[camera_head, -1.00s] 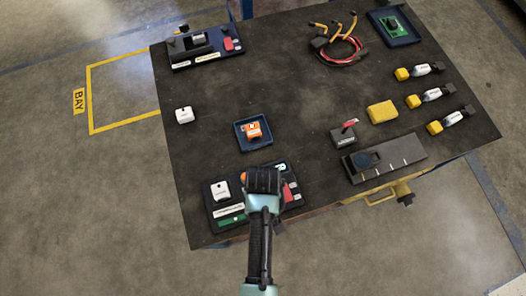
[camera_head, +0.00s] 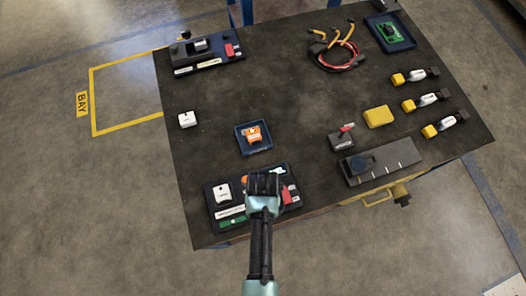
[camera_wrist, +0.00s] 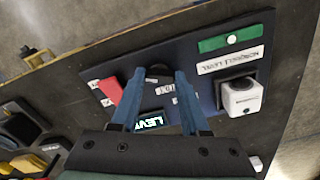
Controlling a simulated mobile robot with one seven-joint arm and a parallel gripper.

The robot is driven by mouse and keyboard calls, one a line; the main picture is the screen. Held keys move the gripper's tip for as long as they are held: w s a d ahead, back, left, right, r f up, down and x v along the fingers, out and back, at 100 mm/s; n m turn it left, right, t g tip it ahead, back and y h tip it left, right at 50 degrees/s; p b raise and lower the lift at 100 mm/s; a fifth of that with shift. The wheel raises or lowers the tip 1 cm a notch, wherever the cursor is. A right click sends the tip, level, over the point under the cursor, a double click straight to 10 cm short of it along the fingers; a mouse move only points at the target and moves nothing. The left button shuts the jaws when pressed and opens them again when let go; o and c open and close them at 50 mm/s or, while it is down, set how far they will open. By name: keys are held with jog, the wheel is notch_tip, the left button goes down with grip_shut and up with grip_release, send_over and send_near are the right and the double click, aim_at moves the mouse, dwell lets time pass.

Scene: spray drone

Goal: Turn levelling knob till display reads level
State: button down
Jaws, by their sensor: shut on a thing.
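The dark panel (camera_head: 213,207) lies at the table's lower left in the head view; it also shows in the wrist view (camera_wrist: 205,52). My gripper (camera_head: 264,183) is over its middle. In the wrist view the two blue fingers (camera_wrist: 160,76) are shut around a black levelling knob (camera_wrist: 159,71), which is mostly hidden between their tips. The lit display (camera_wrist: 151,122) shows between the fingers, upside down. Its pale letters seem to read LEVEL, but a finger partly covers the end. A sliver of the display (camera_head: 282,168) shows beyond my gripper in the head view.
On the panel are a white box (camera_head: 222,191), a green strip (camera_head: 234,220) and a red part (camera_head: 291,194). A blue tray (camera_head: 254,137) with an orange item stands just beyond. A grey block (camera_head: 381,161) lies to the right. The table's middle is clear.

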jog(key=shift+m, duration=0.5)
jog(key=shift+c, duration=2)
grip_release()
notch_tip(320, 180, up, 13)
jog(key=p, duration=0.2)
